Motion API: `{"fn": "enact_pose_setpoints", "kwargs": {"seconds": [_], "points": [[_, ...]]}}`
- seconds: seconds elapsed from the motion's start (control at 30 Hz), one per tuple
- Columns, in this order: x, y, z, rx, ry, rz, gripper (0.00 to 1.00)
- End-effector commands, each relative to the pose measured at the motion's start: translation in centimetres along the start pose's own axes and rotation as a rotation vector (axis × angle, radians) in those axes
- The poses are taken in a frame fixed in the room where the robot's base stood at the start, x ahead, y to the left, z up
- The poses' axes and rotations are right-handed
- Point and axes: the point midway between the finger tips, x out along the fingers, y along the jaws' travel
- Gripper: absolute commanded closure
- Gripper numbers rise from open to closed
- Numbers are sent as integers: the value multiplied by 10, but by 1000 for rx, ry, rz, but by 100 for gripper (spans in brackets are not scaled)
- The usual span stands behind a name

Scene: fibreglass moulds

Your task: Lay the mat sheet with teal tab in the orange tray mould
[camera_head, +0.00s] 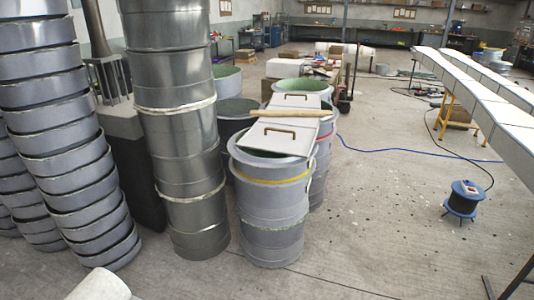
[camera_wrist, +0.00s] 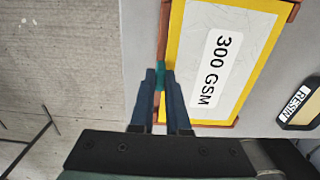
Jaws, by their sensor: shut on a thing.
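In the wrist view my gripper (camera_wrist: 167,75) is shut on the teal tab (camera_wrist: 160,76) at the left edge of the mat sheet. The mat sheet (camera_wrist: 243,62) is white with a yellow border and a "300 GSM" label. It runs out of the top of the picture. Parts of the orange tray mould (camera_wrist: 161,38) show along the sheet's left side and at its right corners; the sheet covers the rest. I cannot tell whether the sheet touches the tray floor or hangs just above it. Neither sheet nor tray shows in the head view.
A dark, yellow-edged item labelled "RESIN" (camera_wrist: 302,103) lies right of the tray on the grey surface (camera_wrist: 270,105). Concrete floor (camera_wrist: 60,65) is at left.

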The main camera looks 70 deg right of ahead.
Motion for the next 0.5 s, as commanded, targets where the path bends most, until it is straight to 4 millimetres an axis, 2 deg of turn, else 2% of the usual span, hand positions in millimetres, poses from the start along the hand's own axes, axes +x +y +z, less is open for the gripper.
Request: {"fn": "enact_pose_setpoints", "kwargs": {"seconds": [0.2, 0.5], "points": [[7, 0, 0, 0, 0, 0, 100], [8, 0, 0, 0, 0, 0, 100]]}}
